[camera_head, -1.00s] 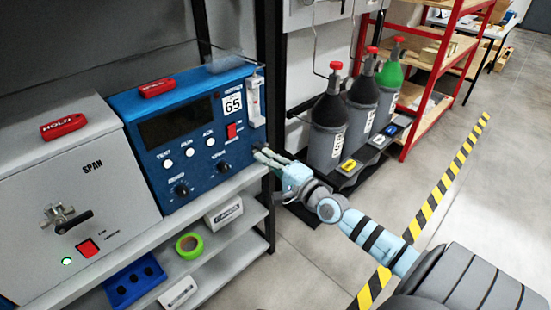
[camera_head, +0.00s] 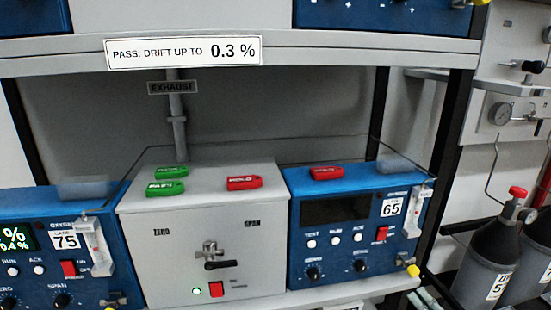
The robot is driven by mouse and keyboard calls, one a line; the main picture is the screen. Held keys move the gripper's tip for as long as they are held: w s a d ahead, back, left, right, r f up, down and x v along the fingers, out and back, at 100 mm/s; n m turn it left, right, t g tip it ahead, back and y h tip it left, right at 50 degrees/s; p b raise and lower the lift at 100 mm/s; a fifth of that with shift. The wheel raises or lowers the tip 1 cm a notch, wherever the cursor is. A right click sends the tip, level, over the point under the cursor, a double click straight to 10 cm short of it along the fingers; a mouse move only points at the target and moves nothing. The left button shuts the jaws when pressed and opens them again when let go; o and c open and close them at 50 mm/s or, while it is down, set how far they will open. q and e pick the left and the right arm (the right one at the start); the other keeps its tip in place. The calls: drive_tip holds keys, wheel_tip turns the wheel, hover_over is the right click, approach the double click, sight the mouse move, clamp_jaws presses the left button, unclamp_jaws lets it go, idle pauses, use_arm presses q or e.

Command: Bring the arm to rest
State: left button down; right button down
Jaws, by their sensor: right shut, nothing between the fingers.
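Only a small part of my right gripper (camera_head: 428,298) shows in the head view, at the bottom edge, just below and right of the blue analyser marked 65 (camera_head: 345,212). It is shut and holds nothing that I can see. It looks apart from the yellow cap (camera_head: 413,270) at that analyser's lower right corner, though the exact gap is hard to judge. Most of my right arm is below the picture. My left gripper is out of view.
A grey box (camera_head: 160,240) with ZERO and SPAN labels stands left of analyser 65. Another blue analyser, marked 75 (camera_head: 45,235), is at far left. Green and red tags lie on the box. An upper shelf (camera_head: 350,52) crosses above. Gas cylinders (camera_head: 490,260) stand at right.

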drive_tip(key=s+d+f+n+g+h, duration=0.1)
drive_tip(key=s+d+f+n+g, duration=0.15)
drive_tip(key=f, duration=0.55)
drive_tip(key=s+d+f+n+g+h, duration=0.2)
drive_tip(key=s+d+f+n, duration=0.1)
drive_tip(key=f, duration=0.5)
drive_tip(key=s+f+n+g+p, duration=0.2)
drive_tip(key=s+f+n+g, duration=0.25)
drive_tip(key=s+f, duration=0.95)
drive_tip(key=s+a+f+g, duration=0.2)
drive_tip(key=s+a+f, duration=0.2)
drive_tip(key=s, duration=0.3)
drive_tip(key=s+a+f+n+g+p, duration=0.1)
drive_tip(key=s+a+f+g, duration=0.1)
drive_tip(key=s+a+f, duration=0.2)
drive_tip(key=s+a+f+n+g+y, duration=0.1)
drive_tip(key=s+a+f+g, duration=0.2)
drive_tip(key=s+a, duration=0.6)
drive_tip(key=s+f, duration=0.1)
drive_tip(key=s, duration=0.2)
drive_tip(key=shift+s+a, duration=0.2)
